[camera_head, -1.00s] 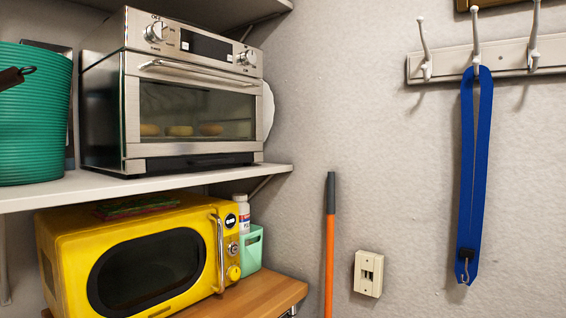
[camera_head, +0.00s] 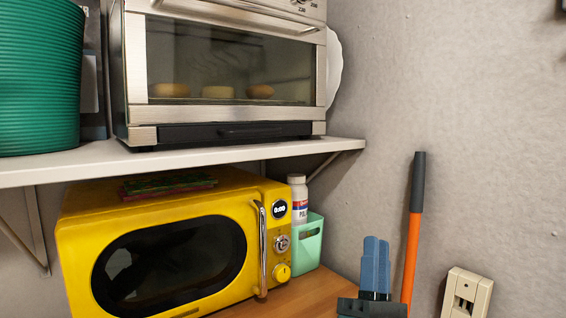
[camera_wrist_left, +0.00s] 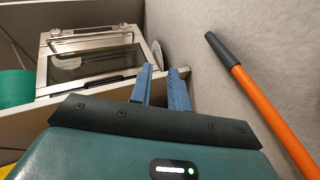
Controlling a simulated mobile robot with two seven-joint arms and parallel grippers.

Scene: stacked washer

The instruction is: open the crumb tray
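The crumb tray (camera_head: 235,132) is a black strip with a small handle, low on the front of the steel toaster oven (camera_head: 140,60). It looks pushed in flush. The oven (camera_wrist_left: 90,40) also shows in the left wrist view, with the dark tray (camera_wrist_left: 95,84) along its bottom edge. My left gripper (camera_head: 376,255) has blue fingers pointing up, below and to the right of the oven, near the wall. In the wrist view its fingers (camera_wrist_left: 162,76) are apart with nothing between them. My right gripper is out of view.
The oven stands on a white shelf (camera_head: 200,157). Below are a yellow microwave (camera_head: 90,225), a mint bin (camera_head: 307,245) and a white bottle (camera_head: 298,190). A green basket (camera_head: 40,80) is at left. An orange-handled pole (camera_head: 411,250) leans by the wall, close to my left gripper.

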